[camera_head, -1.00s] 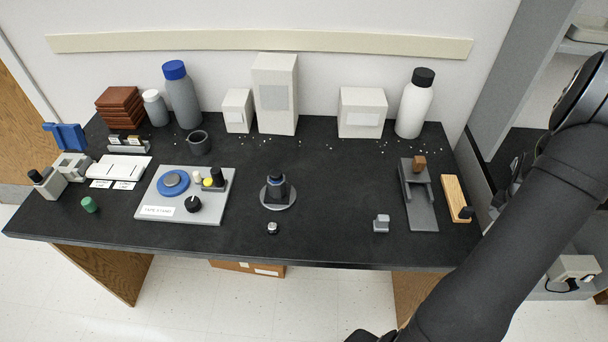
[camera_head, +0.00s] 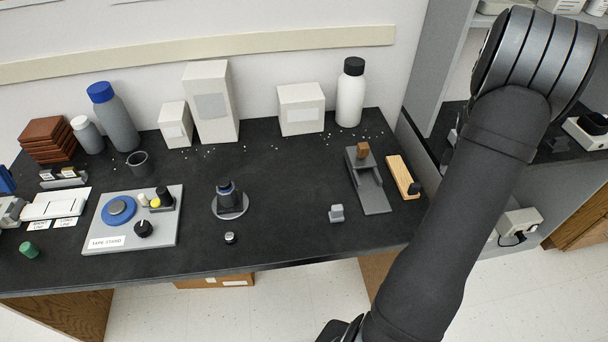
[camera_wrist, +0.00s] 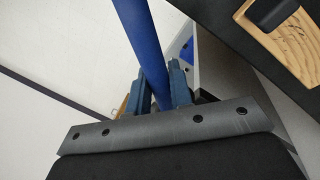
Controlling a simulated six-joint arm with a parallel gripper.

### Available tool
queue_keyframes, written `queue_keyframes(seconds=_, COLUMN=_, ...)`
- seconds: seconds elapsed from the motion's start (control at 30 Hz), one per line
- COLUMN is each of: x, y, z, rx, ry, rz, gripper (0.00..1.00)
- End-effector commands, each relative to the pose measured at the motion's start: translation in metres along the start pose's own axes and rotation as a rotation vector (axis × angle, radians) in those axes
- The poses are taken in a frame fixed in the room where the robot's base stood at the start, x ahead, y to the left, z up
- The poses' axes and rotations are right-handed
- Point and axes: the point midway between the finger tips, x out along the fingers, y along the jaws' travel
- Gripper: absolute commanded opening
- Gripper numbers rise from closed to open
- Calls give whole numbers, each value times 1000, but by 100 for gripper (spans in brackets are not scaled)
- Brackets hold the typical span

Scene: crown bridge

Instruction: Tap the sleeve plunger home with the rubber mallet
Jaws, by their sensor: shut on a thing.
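The likely sleeve plunger is the dark upright cylinder with a blue band (camera_head: 228,190), standing on a round grey base plate (camera_head: 217,212) near the middle of the bench in the head view. My gripper (camera_wrist: 160,82) shows only in the wrist view, where its two dark blue fingers are shut on a long blue handle (camera_wrist: 142,35). The handle runs up and out of the picture. No mallet head shows in either current view, so I cannot tell what the handle ends in. My gripper appears beside the bench's right edge, apart from the plunger.
A wooden block with a black piece (camera_head: 402,174) lies near the bench's right edge. Beside it is a grey stand (camera_head: 371,192) with a brown block (camera_head: 363,151). Bottles and white boxes line the back.

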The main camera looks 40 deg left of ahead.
Motion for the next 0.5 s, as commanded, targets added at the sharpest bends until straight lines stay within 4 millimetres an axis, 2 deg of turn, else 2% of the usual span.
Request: queue_keyframes(seconds=0.5, x=-60, y=12, z=-1, rx=1, ry=5, rz=0, gripper=0)
